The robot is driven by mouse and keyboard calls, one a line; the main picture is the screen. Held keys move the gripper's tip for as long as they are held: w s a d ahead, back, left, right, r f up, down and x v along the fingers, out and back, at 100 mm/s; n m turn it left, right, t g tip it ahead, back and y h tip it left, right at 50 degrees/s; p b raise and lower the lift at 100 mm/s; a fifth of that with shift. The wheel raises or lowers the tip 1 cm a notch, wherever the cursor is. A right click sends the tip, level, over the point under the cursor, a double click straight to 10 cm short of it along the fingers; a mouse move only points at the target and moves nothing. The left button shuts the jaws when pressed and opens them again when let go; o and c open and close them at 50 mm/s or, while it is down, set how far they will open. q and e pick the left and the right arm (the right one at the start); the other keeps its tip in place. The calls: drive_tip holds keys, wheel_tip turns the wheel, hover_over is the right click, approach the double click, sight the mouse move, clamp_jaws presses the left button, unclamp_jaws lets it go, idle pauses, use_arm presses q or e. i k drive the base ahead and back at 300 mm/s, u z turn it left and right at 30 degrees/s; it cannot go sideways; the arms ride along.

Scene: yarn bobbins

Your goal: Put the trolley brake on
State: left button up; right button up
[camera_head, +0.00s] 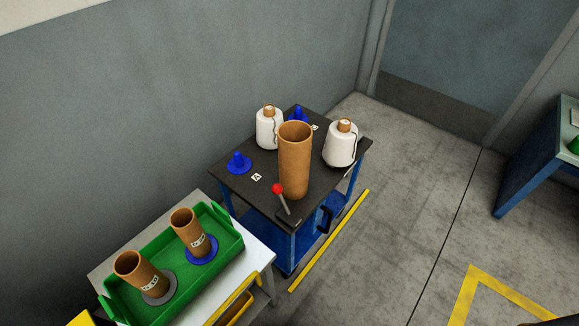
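The trolley (233,194) has a dark top and a blue frame, and stands against the grey wall in the middle of the view. A lever with a red ball knob (277,188) rises from the trolley's near corner. The lever leans, with its knob up and to the left of its base. A black handle (325,219) is on the trolley's near right side. I cannot tell from this view whether the brake is on. Neither of my grippers can be made out here.
A tall brown tube (295,160), two white yarn bobbins (268,130) (340,146) and blue pegs (238,162) stand on the trolley. A white table (259,250) with a green tray (225,243) holding two brown tubes is at front left. Floor right of the trolley is clear.

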sight(277, 188)
drive_tip(key=u, duration=1.5)
drive_tip(key=k, duration=1.15)
drive_tip(key=u, duration=0.05)
